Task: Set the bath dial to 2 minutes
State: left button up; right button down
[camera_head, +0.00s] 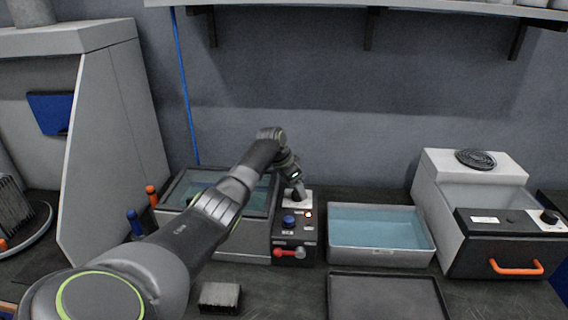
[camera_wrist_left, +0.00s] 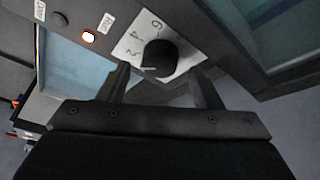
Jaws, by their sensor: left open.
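The bath dial is a round black knob (camera_wrist_left: 160,58) on a white plate (camera_wrist_left: 186,62) marked 2, 4 and 6, seen in the left wrist view. Its white pointer line points left in that view, a little below the 2. In the head view the white plate (camera_head: 303,199) is on the black control box (camera_head: 288,240), and my gripper mostly hides the knob. My left gripper (camera_head: 297,187) is over the dial. In the left wrist view the fingers of my left gripper (camera_wrist_left: 161,72) are open, one on each side of the knob; contact cannot be told. My right gripper is not in view.
A dark tray (camera_head: 387,300) lies in front.

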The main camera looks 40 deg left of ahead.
pick_arm(q)
jog(key=b+v, duration=0.1)
jog(key=v, duration=1.5)
jog(key=shift+r, duration=0.15)
